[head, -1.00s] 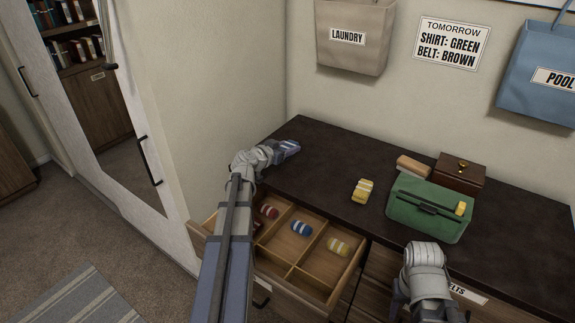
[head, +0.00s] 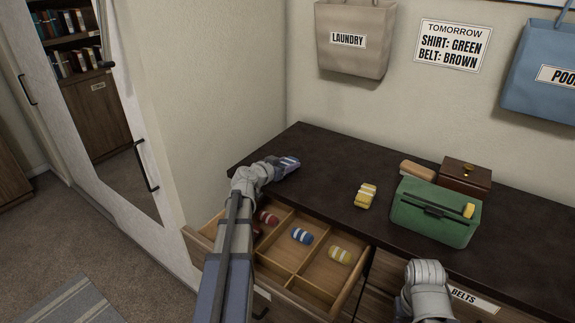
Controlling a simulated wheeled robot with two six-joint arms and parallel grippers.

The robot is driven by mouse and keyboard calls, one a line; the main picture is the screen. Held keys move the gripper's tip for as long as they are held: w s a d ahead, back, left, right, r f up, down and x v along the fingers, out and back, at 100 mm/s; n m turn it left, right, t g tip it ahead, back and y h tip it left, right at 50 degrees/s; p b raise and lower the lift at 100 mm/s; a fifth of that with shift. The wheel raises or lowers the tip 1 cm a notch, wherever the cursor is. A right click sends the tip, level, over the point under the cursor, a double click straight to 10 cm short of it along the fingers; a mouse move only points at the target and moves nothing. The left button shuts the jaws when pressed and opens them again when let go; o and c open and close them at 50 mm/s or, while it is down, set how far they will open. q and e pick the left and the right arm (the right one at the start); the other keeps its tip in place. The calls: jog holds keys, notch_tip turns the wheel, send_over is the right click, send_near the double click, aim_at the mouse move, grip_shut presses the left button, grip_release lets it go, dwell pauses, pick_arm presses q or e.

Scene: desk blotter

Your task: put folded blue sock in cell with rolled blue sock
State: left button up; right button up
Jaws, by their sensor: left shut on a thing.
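My left gripper (head: 277,169) is shut on the folded blue sock (head: 289,164), which has pale stripes, at the left end of the dark dresser top. I cannot tell whether the sock touches the top. The rolled blue sock (head: 302,236) with white bands lies in a middle cell of the open divided drawer (head: 318,268), to the right of my left arm. My right gripper is hidden below my right wrist at the bottom edge; its fingers do not show.
A rolled red sock (head: 268,218) and a rolled yellow sock (head: 340,255) lie in neighbouring cells. A folded yellow sock (head: 366,195) lies on the dresser top (head: 325,180). A green bag (head: 436,212), a brown box (head: 465,176) and a tan item (head: 417,171) stand to the right.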

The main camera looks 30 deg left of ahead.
pick_arm(q)
jog(key=o, duration=1.3)
jog(key=shift+o, duration=0.2)
